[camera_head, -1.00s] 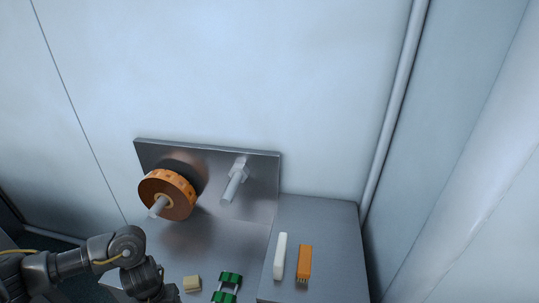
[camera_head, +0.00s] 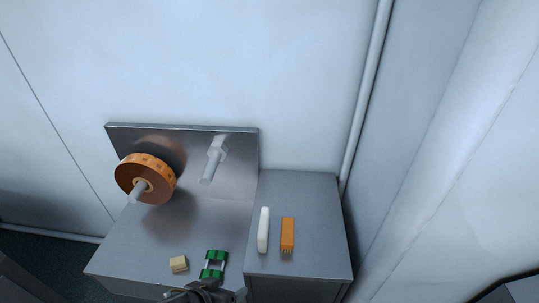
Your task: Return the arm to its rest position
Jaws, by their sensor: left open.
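My left gripper (camera_head: 205,291) shows only in part at the bottom edge of the head view, just in front of the green and silver piece. It is open, and I see nothing held in it. Most of the arm behind it is out of the picture. My right gripper is not in view.
A metal bench holds an orange roll (camera_head: 146,178) on the left spindle; the right spindle (camera_head: 213,160) is bare. A tan block (camera_head: 179,263), a green and silver piece (camera_head: 214,264), a white bar (camera_head: 263,230) and an orange brush-like piece (camera_head: 287,234) lie on it.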

